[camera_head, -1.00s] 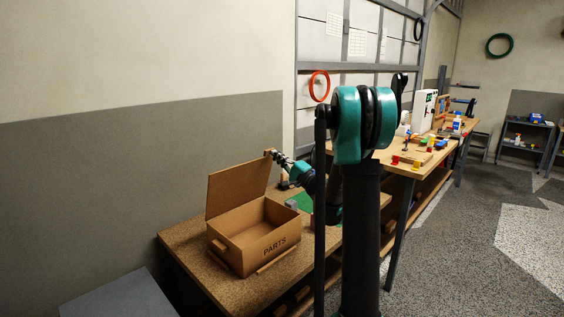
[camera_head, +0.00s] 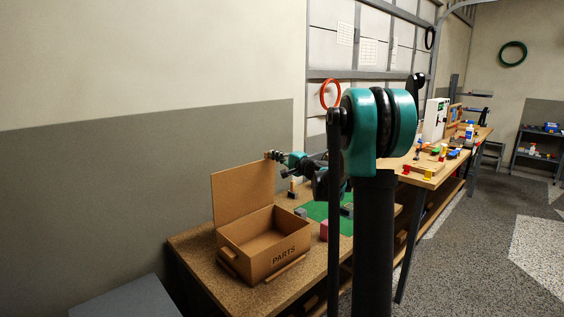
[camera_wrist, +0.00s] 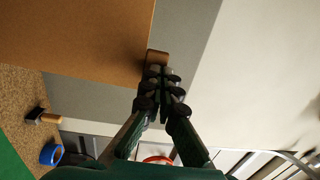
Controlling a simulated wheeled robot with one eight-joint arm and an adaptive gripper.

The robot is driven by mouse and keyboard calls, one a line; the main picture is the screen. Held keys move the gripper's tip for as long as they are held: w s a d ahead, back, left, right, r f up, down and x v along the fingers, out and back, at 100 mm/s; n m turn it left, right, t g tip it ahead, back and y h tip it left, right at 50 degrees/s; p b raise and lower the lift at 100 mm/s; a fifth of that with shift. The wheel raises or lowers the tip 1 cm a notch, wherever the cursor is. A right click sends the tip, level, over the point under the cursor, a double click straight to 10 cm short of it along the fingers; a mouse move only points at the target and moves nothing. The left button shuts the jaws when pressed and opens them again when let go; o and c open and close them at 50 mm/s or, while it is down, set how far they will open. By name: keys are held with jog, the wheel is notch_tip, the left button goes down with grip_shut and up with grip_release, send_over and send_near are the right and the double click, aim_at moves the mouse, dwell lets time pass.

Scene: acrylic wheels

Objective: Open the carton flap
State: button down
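The brown cardboard carton (camera_head: 272,258) marked PARTS sits on the bench with its top open and its inside bare. Its flap (camera_head: 243,190) stands up at the back left side, hinged at the carton's rim. In the wrist view the flap (camera_wrist: 75,35) fills the upper left, with a small tan tab (camera_wrist: 158,57) at its edge. My gripper (camera_head: 270,155) is at the flap's upper right corner. In the wrist view its fingers (camera_wrist: 162,80) are close together at the tab and appear closed on it. The contact is partly hidden.
The bench (camera_head: 200,245) also holds a green mat (camera_head: 318,210) and small blocks behind the carton. A grey wall stands close behind the flap. A longer workbench (camera_head: 430,175) with tools and coloured parts is at the right. Open floor lies at the far right.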

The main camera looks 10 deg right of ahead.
jog(key=x, duration=0.6)
jog(key=shift+g+h, duration=0.3)
jog(key=shift+g, duration=0.1)
jog(key=shift+w, duration=0.15)
